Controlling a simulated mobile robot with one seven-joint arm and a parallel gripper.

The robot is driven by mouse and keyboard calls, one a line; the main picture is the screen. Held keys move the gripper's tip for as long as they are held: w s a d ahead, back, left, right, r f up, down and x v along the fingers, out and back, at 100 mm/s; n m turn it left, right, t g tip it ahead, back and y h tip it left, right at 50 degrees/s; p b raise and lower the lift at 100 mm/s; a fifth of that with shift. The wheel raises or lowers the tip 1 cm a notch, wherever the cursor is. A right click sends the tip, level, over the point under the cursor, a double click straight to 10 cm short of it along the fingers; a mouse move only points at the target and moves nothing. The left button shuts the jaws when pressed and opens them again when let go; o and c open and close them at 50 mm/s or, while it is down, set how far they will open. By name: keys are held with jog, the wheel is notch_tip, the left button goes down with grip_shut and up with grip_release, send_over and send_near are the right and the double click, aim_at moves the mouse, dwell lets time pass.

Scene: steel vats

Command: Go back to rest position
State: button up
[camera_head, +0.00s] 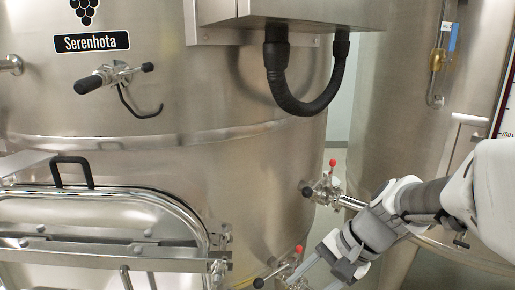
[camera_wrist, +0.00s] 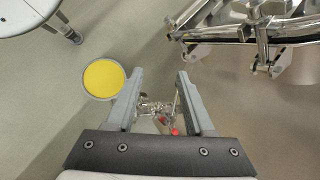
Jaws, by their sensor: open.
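My gripper (camera_head: 318,270) is at the lower right of the head view, pointing down and left in front of the steel vat (camera_head: 250,170). In the wrist view my gripper (camera_wrist: 160,78) has its two grey fingers spread wide, with nothing held between them. A lower valve (camera_head: 283,268) with a red handle is close to the fingertips in the head view. A valve with red parts (camera_wrist: 160,112) shows between the fingers in the wrist view, and I cannot tell whether anything touches it.
An upper valve (camera_head: 328,188) with a red knob is beside my arm. The vat's hatch (camera_head: 100,225) stands at lower left. A black hose handle (camera_head: 300,100) hangs above. A yellow disc (camera_wrist: 104,78) is beside the left finger. Open floor (camera_wrist: 110,35) shows in the wrist view.

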jog(key=s+d+r+n+t+h, duration=0.4)
jog(key=s+d+r+n+h, duration=0.15)
jog(key=s+n, duration=0.35)
notch_tip(320, 180, up, 14)
jog(key=p, duration=1.4)
jog(key=shift+s+a+r+m, duration=0.15)
jog(key=shift+s+r+m, duration=0.1)
jog(key=shift+s+m, duration=0.15)
jog(key=shift+h, duration=0.25)
